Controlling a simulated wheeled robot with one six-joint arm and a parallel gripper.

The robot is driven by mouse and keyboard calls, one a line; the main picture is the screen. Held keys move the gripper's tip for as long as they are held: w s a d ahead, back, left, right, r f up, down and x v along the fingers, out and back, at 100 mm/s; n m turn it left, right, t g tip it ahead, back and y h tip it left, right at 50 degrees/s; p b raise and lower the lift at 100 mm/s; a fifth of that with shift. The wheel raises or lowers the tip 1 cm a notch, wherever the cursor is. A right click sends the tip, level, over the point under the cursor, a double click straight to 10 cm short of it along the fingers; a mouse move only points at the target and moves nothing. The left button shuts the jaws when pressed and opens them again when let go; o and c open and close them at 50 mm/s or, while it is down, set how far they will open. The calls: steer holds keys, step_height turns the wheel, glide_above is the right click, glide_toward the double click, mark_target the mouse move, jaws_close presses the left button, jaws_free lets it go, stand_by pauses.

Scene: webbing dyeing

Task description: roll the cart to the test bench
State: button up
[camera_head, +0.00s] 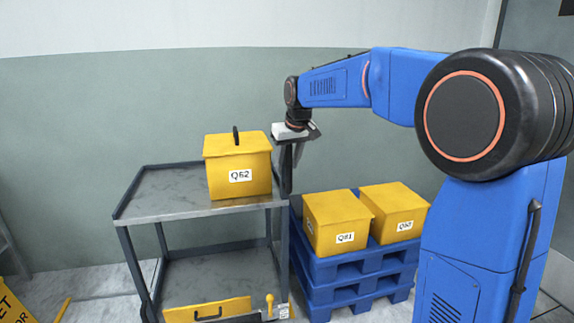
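The cart (165,207) is a grey metal trolley with two shelves, standing left of centre against the green and white wall. A yellow lidded box (225,185) marked "Q62" or similar, with a dark handle on its lid, sits on the right part of its top shelf. My gripper (287,178) points down at the cart's right end, just right of that box. Its fingers overlap the dark upright there, so I cannot tell whether they touch or grip it. No test bench is recognisable in view.
Stacked blue pallets (347,279) stand close to the cart's right, carrying two yellow boxes (338,222) (394,211). A yellow drawer-like item (207,310) shows low on the cart. A yellow floor sign (14,306) stands at bottom left. A dark door (540,35) is at the right.

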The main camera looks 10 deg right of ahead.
steer(key=shift+w+f, duration=0.2)
steer(key=shift+f, duration=0.2)
jaws_close()
steer(key=shift+a, duration=0.1)
steer(key=a, duration=5.4)
steer(key=shift+r, duration=0.1)
